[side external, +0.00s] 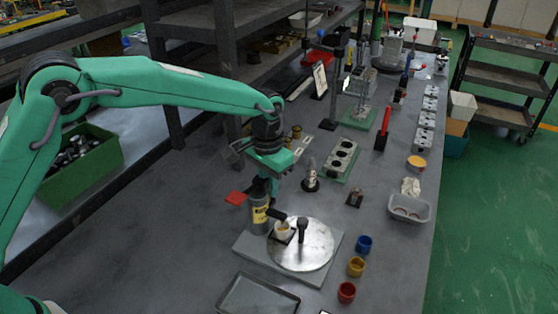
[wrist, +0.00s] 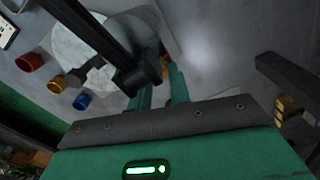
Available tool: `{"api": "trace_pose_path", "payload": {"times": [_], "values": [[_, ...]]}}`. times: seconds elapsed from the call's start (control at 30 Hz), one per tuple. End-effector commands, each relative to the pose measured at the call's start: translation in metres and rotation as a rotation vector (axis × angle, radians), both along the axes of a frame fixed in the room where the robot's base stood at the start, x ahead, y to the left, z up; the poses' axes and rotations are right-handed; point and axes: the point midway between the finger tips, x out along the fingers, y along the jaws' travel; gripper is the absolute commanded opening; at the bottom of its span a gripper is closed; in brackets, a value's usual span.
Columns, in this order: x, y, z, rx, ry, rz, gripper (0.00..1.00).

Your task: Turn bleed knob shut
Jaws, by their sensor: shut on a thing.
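My gripper (side external: 268,182) points down over a dark upright cylinder with a yellow label (side external: 259,216), left of the round metal plate (side external: 315,250). A red handle (side external: 236,198) sticks out to the cylinder's left. In the wrist view my green fingers (wrist: 158,84) are shut around a dark round part, which I take to be the bleed knob (wrist: 133,78). A long dark bar (wrist: 90,32) runs from near it toward the upper left. The contact is partly hidden, and the knob's turn angle cannot be read.
Bench behind the plate is partly clear.

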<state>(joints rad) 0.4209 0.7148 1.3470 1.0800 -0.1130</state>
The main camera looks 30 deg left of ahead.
Motion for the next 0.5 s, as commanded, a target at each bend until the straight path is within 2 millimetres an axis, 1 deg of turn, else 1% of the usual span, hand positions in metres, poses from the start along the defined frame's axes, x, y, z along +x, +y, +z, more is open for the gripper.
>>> {"api": "trace_pose_path", "payload": {"times": [0.2, 0.5], "values": [[0.0, -0.0002, 0.0009, 0.0, 0.0, -0.082, 0.0], [0.0001, -0.0003, 0.0011, 0.0, -0.001, -0.102, 0.0]]}}
